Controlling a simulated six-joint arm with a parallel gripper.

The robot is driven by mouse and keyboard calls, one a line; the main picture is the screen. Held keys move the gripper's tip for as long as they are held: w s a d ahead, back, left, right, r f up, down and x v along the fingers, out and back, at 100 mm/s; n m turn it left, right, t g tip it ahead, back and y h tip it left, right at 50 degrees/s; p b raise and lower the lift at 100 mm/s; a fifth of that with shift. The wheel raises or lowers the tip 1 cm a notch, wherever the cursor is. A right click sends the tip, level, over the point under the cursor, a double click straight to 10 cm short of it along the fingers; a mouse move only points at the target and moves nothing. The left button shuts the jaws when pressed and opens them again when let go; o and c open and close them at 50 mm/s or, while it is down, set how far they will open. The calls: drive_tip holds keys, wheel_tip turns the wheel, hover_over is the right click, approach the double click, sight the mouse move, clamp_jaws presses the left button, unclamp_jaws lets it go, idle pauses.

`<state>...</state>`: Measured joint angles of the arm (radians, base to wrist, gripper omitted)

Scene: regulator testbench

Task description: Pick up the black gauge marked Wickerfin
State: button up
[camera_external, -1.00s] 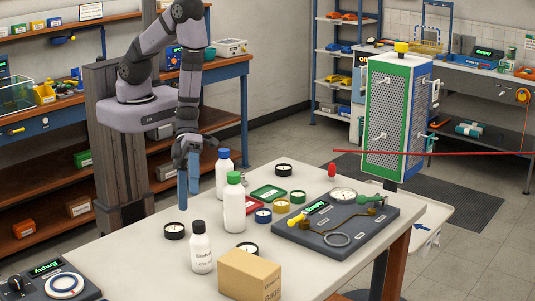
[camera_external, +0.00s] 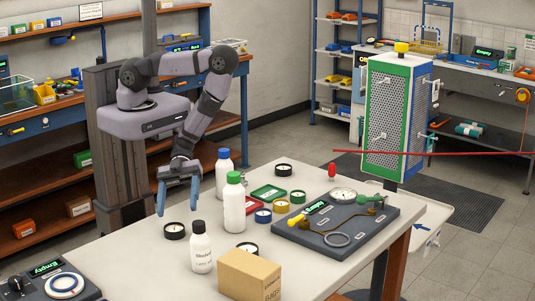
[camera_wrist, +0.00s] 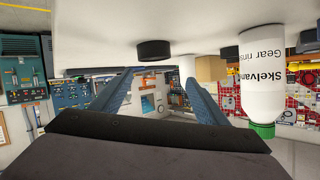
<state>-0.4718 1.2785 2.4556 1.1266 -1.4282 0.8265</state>
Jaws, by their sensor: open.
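Three black round gauges stand on the white table.
A green-capped white bottle (camera_external: 234,205), a blue-capped bottle (camera_external: 223,175) and a black-capped bottle (camera_external: 202,252) stand right of my gripper. Blue (camera_external: 263,216), yellow (camera_external: 282,206) and green (camera_external: 298,197) gauges lie beyond. A cardboard box (camera_external: 248,275) sits at the front.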

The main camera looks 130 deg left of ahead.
sight(175, 224)
drive_tip(key=f+n, duration=0.1)
drive_tip(key=s+f+n, duration=0.1)
drive_tip(key=n, duration=0.1)
drive_tip(key=shift+s+a+f+y, duration=0.2)
drive_tip(key=shift+s+f+y, duration=0.05)
drive_tip(key=shift+s+y, duration=0.05)
drive_tip(key=shift+w+d, duration=0.1)
drive_tip(key=shift+b+x, duration=0.85)
drive_tip(key=shift+x, duration=1.55)
drive_tip(key=c, duration=1.2)
